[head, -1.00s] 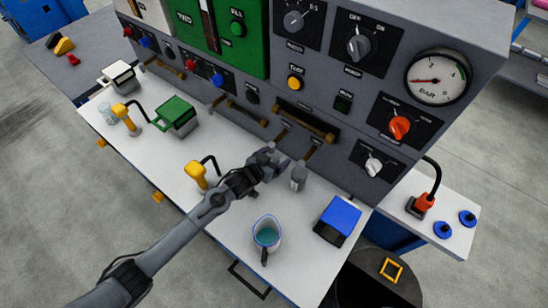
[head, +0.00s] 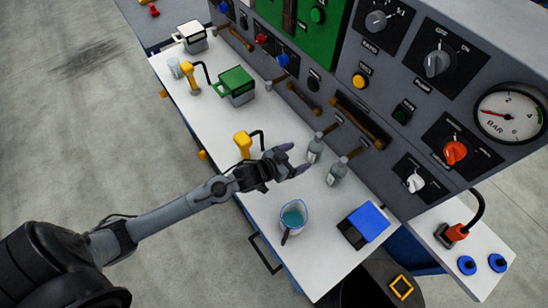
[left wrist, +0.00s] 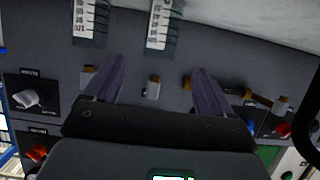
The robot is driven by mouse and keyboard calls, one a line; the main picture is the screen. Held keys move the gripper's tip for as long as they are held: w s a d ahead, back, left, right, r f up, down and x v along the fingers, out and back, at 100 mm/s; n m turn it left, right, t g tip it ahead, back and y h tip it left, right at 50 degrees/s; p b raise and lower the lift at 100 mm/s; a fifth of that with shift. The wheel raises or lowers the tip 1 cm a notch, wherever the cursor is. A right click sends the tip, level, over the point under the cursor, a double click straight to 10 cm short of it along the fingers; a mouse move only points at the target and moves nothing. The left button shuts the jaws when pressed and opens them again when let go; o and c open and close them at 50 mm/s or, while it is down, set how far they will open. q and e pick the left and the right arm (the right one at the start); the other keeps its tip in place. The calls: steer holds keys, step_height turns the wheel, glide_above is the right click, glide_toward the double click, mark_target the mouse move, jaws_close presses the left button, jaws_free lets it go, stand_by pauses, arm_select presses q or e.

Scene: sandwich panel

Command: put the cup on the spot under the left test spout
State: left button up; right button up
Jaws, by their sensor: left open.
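I cannot tell which is the task's cup; a clear glass (head: 174,68) also stands at the far left. Brown spouts with grey tips, such as the left one (head: 327,130), stick out from the panel above the containers. My left gripper (head: 296,160) is open and empty, just left of the left container. My right gripper is out of view.
A jug of teal liquid (head: 294,216) stands near the front edge, with a blue-topped box (head: 363,227) to its right. A yellow nozzle (head: 242,144) is behind my left wrist. The white bench (head: 272,195) is clear between gripper and jug.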

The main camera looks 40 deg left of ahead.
arm_select(q)
steer(key=s+g, duration=0.1)
steer(key=s, duration=0.2)
steer(key=s+g+y, duration=0.1)
steer(key=s, duration=0.2)
steer(key=s+d+f+n+g+y, duration=0.1)
steer(key=s, duration=0.3)
steer(key=shift+d, duration=0.1)
steer(key=s+a+r+g+y, duration=0.1)
steer(key=s+g, duration=0.5)
steer(key=s, duration=0.9)
steer(key=shift+s+a+r, duration=0.2)
steer(key=shift+a+r, duration=0.15)
steer(key=shift+r, duration=0.2)
steer(key=shift+r, duration=0.15)
step_height(320, 180, up, 33)
steer(key=p, duration=3.3)
